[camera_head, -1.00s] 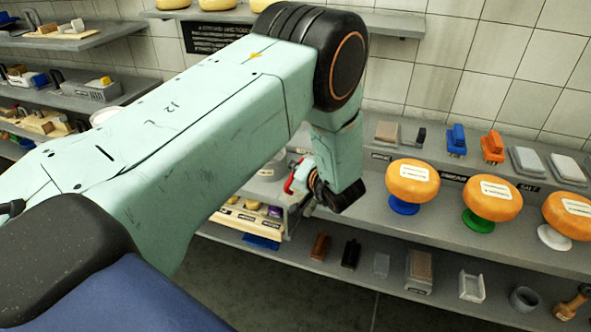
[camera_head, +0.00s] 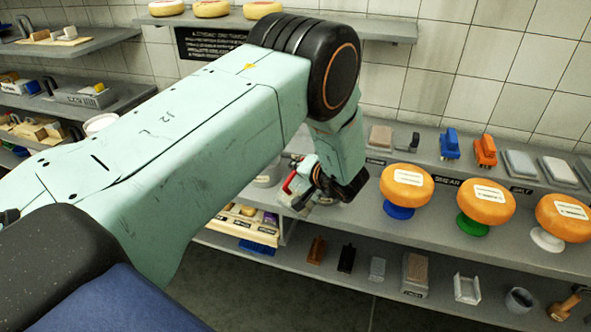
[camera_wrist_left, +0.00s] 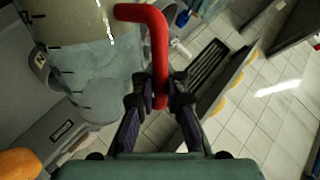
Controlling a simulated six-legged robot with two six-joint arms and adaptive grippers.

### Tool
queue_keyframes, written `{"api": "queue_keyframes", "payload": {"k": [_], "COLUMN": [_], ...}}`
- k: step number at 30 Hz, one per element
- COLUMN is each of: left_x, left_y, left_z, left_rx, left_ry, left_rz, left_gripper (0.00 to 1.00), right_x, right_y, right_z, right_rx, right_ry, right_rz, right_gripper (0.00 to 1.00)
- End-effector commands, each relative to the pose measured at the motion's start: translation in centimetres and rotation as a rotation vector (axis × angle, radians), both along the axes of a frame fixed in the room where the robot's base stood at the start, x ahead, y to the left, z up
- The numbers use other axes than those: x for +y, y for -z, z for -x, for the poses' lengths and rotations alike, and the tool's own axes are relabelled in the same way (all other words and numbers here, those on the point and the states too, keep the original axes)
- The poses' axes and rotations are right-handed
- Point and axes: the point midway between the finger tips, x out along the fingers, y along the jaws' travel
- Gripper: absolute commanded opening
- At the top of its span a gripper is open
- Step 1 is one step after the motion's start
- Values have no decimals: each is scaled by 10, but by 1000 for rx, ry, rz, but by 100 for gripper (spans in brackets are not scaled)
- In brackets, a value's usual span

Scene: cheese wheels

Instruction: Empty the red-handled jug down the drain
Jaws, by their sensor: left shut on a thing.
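The jug's red handle (camera_head: 289,183) shows beside my left gripper (camera_head: 318,188) in the head view. My left gripper, also in the left wrist view (camera_wrist_left: 160,98), is shut on this bent red handle (camera_wrist_left: 157,45). The jug's clear body (camera_wrist_left: 97,68) has dark measuring marks and is partly cut off at the upper left of the wrist view. In the head view the arm and fingers hide most of the jug. I cannot tell how much liquid is in it. I cannot make out the drain. My right gripper is not in view.
Orange cheese wheels on blue (camera_head: 399,211), green (camera_head: 478,222) and white (camera_head: 545,240) stands line the counter right of the gripper. Brushes and blocks stand behind them. A lower shelf (camera_head: 350,275) holds small items. A black sign (camera_head: 212,42) hangs on the tiled wall.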

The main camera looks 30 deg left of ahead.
Motion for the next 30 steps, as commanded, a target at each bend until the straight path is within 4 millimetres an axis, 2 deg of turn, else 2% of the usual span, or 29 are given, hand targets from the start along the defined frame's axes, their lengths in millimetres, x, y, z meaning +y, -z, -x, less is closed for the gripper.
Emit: {"api": "queue_keyframes", "payload": {"k": [30], "left_x": [-3], "left_y": [-12], "left_z": [-20], "left_rx": [132], "left_ry": [9], "left_rz": [-21], "left_gripper": [0], "right_x": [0], "right_y": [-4], "right_z": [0], "right_rx": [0], "right_ry": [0], "right_rz": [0], "right_gripper": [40]}}
